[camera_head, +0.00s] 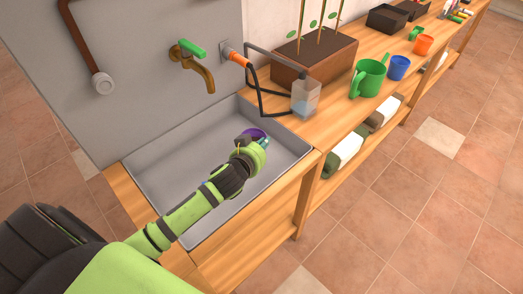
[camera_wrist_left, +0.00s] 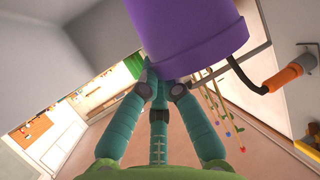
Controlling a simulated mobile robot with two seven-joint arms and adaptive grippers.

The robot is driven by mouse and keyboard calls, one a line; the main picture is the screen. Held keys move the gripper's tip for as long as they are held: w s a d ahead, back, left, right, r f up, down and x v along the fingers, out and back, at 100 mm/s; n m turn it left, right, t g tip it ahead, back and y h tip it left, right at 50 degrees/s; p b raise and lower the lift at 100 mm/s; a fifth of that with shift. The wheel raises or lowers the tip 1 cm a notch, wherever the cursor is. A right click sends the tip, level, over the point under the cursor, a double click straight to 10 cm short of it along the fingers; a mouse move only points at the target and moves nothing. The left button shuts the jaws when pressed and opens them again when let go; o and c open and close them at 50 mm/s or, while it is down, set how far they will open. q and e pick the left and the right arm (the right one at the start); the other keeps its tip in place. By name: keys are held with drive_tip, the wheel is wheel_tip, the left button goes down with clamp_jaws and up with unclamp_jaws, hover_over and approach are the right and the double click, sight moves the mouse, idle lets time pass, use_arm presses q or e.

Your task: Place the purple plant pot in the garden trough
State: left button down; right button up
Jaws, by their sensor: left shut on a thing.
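The purple plant pot (camera_head: 254,134) is over the grey sink basin, mostly hidden behind my left gripper (camera_head: 256,146). My left gripper is shut on the pot; in the left wrist view the pot (camera_wrist_left: 195,30) fills the top middle, with the fingers (camera_wrist_left: 160,80) at its edge. I cannot tell whether the pot touches the basin. A brown trough (camera_head: 322,62) with soil and upright canes, which looks like the garden trough, stands on the wooden bench behind and right of the sink. My right gripper is not in view.
The sink (camera_head: 155,170) has a brass tap (camera_head: 195,65) behind it. A clear container (camera_head: 305,98) with a black hose stands between sink and trough. A green watering can (camera_head: 368,78), a blue cup (camera_head: 398,67) and an orange cup (camera_head: 424,45) stand further right.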

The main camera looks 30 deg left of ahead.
use_arm(q)
drive_tip(key=shift+s+f, duration=0.2)
drive_tip(key=shift+f, duration=1.9)
drive_tip(key=shift+f, duration=0.2)
drive_tip(key=c, duration=1.4)
unclamp_jaws()
drive_tip(key=shift+r, duration=0.1)
drive_tip(key=shift+s+r, duration=0.1)
drive_tip(key=v, duration=1.2)
drive_tip(key=shift+a+b, duration=0.1)
drive_tip(key=shift+b, duration=0.25)
